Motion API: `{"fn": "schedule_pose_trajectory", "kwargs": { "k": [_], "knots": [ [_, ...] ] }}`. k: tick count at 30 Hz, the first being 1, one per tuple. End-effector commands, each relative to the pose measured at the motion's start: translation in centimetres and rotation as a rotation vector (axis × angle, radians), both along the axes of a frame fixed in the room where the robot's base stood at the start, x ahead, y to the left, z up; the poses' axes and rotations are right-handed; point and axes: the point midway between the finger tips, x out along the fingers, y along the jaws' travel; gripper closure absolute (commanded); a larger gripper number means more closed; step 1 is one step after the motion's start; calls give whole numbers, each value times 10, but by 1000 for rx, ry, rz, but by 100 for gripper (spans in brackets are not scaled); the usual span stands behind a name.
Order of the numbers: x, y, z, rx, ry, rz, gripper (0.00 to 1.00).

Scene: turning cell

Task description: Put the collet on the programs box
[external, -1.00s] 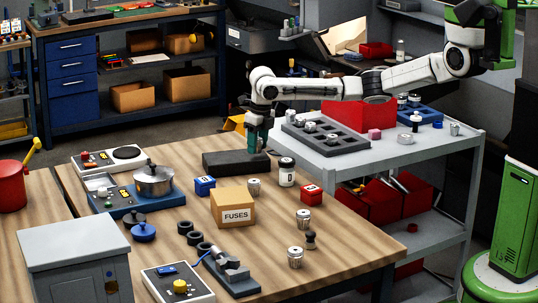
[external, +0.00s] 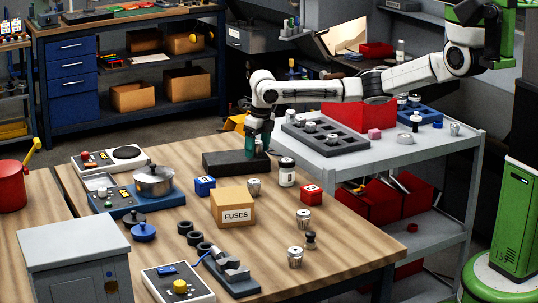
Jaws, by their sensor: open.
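My gripper (external: 258,152) points down at the right end of a dark block (external: 229,163) on the wooden table, with its fingers open. No collet shows clearly between the fingers, and the block's end there is partly hidden. Small ribbed metal cylinders that look like collets stand on the table: one behind the fuses box (external: 254,187), one right of it (external: 303,219) and one nearer the front (external: 295,257). A similar one stands on the grey cart (external: 455,129). I cannot read any box as the programs box.
A cardboard FUSES box (external: 233,209), a blue box (external: 205,186), a red box (external: 311,194) and a black-and-white jar (external: 287,172) crowd the table's middle. A pot (external: 153,181) stands left. The cart holds a grey compartment tray (external: 325,136). The table's right front is clear.

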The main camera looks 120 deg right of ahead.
Motion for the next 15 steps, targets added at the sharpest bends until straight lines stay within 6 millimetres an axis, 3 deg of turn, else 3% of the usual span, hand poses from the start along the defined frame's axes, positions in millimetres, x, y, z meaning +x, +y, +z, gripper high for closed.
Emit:
{"fn": "schedule_pose_trajectory", "kwargs": {
  "k": [5, 15],
  "knots": [
    [0, 1, 13, -1, -3, 1, 31],
    [-4, 8, 79, -3, -2, 1, 31]
  ]
}}
